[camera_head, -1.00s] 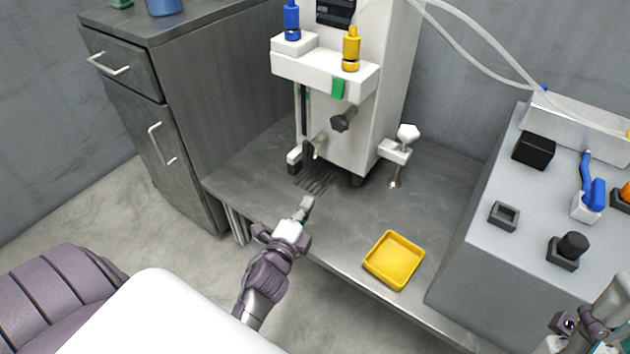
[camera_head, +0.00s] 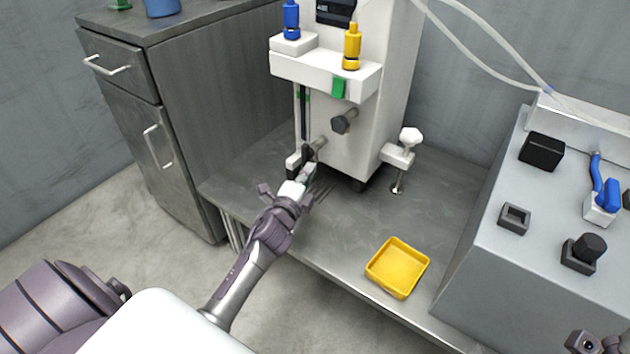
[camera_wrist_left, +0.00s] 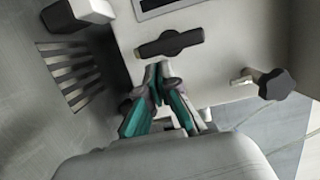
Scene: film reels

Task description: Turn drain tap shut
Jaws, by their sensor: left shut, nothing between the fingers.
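The drain tap's black lever (camera_head: 307,154) sits low on the front of the white machine (camera_head: 352,150), at the end of a short metal stem. In the left wrist view the lever (camera_wrist_left: 170,44) lies across the picture just ahead of the fingertips. My left gripper (camera_head: 309,171) is shut and empty, just below and in front of the lever. In the left wrist view its teal-and-grey fingers (camera_wrist_left: 159,72) meet at their tips. I cannot tell whether they touch the lever. Only a bit of my right arm's end (camera_head: 590,343) shows at the lower right corner.
A dark knob (camera_head: 343,122) sticks out above the tap, and a white clamp with a knob (camera_head: 398,154) stands to its right. A slotted grille (camera_wrist_left: 75,75) lies beside the tap. A yellow tray (camera_head: 397,268) is on the bench, and a grey console (camera_head: 480,240) stands right.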

